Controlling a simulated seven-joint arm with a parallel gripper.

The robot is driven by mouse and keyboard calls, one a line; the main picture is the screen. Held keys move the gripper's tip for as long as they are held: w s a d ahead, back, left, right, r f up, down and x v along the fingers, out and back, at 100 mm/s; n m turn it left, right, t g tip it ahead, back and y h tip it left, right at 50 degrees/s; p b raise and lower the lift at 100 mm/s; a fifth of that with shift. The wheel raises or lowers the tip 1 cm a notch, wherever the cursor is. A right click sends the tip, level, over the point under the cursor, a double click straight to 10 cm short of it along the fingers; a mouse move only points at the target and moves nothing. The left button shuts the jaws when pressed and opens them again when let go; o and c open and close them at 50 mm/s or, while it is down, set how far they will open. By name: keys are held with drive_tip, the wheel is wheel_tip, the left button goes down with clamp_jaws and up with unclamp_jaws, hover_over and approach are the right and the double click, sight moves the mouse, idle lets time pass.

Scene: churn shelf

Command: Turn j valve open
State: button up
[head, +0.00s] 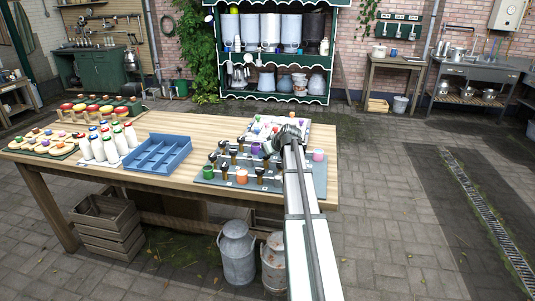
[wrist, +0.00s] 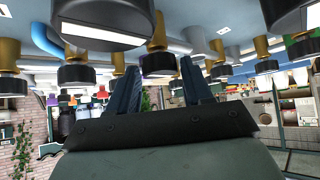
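The valve board (head: 209,181) lies on the right part of the wooden table, with several upright valves with dark knobs and brass stems. I cannot read their letters, so I cannot tell which is j. My gripper (head: 268,150) is low over the board's far right part. In the wrist view, which looks upside down, the two fingers of my gripper (wrist: 158,68) stand apart. A black valve knob (wrist: 158,64) on a brass stem shows between the fingertips. I cannot tell whether it is between them or beyond them. My arm hides part of the board.
Other knobs, such as a large near one (wrist: 103,30), crowd around the fingers. A blue crate (head: 158,154) and white bottles (head: 110,146) stand to the left.

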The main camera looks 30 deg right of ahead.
drive_tip(key=shift+o, duration=1.2)
drive_tip(key=shift+s, duration=0.1)
drive_tip(key=v, duration=1.3)
drive_tip(key=shift+s+r, duration=0.2)
drive_tip(key=shift+r, duration=0.1)
drive_tip(key=shift+a, duration=0.1)
